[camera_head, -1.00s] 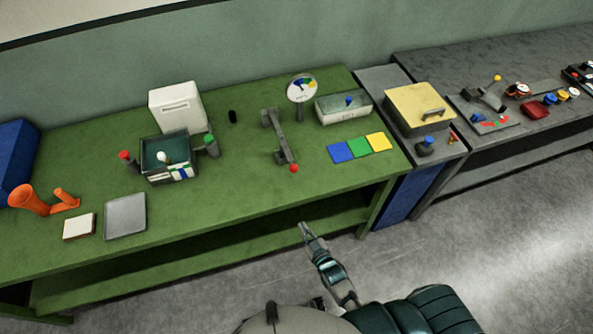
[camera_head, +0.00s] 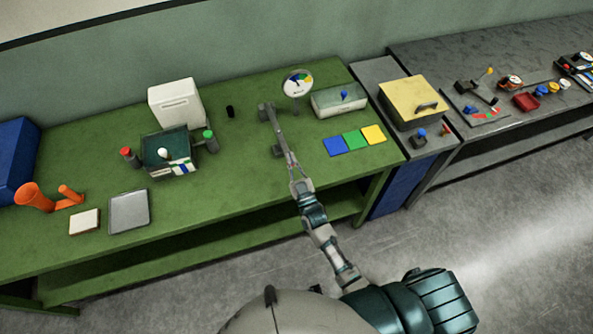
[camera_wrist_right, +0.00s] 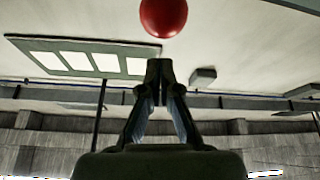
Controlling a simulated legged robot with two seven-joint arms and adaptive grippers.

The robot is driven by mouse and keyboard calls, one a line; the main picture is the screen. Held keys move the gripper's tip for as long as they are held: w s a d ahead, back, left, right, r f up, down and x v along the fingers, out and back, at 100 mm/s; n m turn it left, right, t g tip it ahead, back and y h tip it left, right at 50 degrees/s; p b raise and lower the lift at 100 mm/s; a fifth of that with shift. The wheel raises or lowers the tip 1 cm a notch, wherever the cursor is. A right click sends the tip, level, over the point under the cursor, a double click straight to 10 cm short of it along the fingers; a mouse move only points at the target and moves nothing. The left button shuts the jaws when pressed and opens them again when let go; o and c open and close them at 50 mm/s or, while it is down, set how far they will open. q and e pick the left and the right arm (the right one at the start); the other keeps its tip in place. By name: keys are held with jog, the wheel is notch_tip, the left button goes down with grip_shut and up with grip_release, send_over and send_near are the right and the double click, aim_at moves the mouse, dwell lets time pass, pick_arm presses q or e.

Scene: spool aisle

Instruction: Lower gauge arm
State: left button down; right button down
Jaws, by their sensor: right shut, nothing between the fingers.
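The gauge arm (camera_head: 277,125) is a grey lever on the green table, running from a grey bracket toward the table's front edge. Its red ball end (camera_wrist_right: 163,15) shows at the top of the right wrist view, beyond the fingertips with a small visible gap. In the head view the ball is hidden by my right gripper (camera_head: 292,163), which is at the lever's front end. The right gripper also shows in the wrist view (camera_wrist_right: 160,68), shut and empty. A round gauge dial (camera_head: 297,83) stands behind the lever. My left gripper is not in view.
Blue, green and yellow tiles (camera_head: 354,140) lie right of the lever. A pale box with a blue knob (camera_head: 338,101) stands behind them. A dark green box (camera_head: 167,150) and a grey tray (camera_head: 129,212) are to the left.

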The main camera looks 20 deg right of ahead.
jog(key=shift+a+f, duration=0.15)
jog(key=shift+f, duration=1.55)
jog(key=shift+d+f, duration=0.1)
jog(key=shift+d, duration=0.15)
